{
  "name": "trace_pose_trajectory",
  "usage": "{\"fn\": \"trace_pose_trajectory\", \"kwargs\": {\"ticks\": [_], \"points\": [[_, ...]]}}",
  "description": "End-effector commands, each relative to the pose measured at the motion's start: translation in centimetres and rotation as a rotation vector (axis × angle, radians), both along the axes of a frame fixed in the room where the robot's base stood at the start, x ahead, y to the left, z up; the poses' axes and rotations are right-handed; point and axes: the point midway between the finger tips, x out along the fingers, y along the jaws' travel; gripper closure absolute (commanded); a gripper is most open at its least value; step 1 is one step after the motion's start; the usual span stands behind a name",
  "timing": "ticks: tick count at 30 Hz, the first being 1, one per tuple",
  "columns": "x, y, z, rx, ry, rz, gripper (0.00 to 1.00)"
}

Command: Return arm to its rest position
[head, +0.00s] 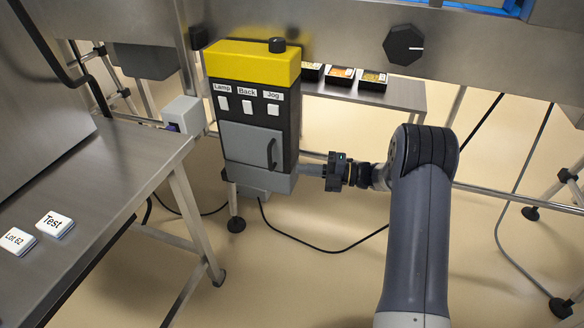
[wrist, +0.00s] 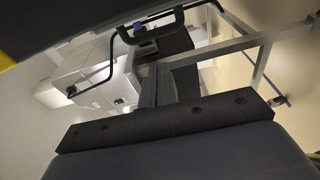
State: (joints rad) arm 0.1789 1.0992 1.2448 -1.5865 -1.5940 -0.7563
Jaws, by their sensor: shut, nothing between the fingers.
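My arm (head: 415,225) reaches up from the bottom of the head view and bends left at the wrist. My gripper (head: 305,170) points left, shut and empty, close to the lower right side of the control box (head: 259,115). Whether it touches the box cannot be told. In the wrist view, dark gripper parts (wrist: 160,88) stick up from a wide dark bar, and the fingertips are hard to make out. The box has a yellow top, a dark knob, switches labelled Lamp, Back and Jog, and a closed grey door (head: 250,146) with a dark handle.
A steel table (head: 120,165) at the left carries cards marked Test (head: 54,224) and Lot 62 (head: 18,242). Filled trays (head: 341,77) stand on a shelf (head: 408,95) behind the box. A large dark knob (head: 403,45) sits on the machine. Rails and cables run near the floor.

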Motion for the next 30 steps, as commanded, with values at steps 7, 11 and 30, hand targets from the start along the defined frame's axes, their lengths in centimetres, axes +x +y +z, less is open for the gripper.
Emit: {"fn": "trace_pose_trajectory", "kwargs": {"ticks": [7,11,30], "points": [[0.2,-1.1,0.0,0.0,0.001,0.002,1.0],[0.2,-1.1,-0.1,0.0,0.001,0.002,1.0],[-1.4,6.2,-0.3,0.0,0.0,0.006,1.0]]}}
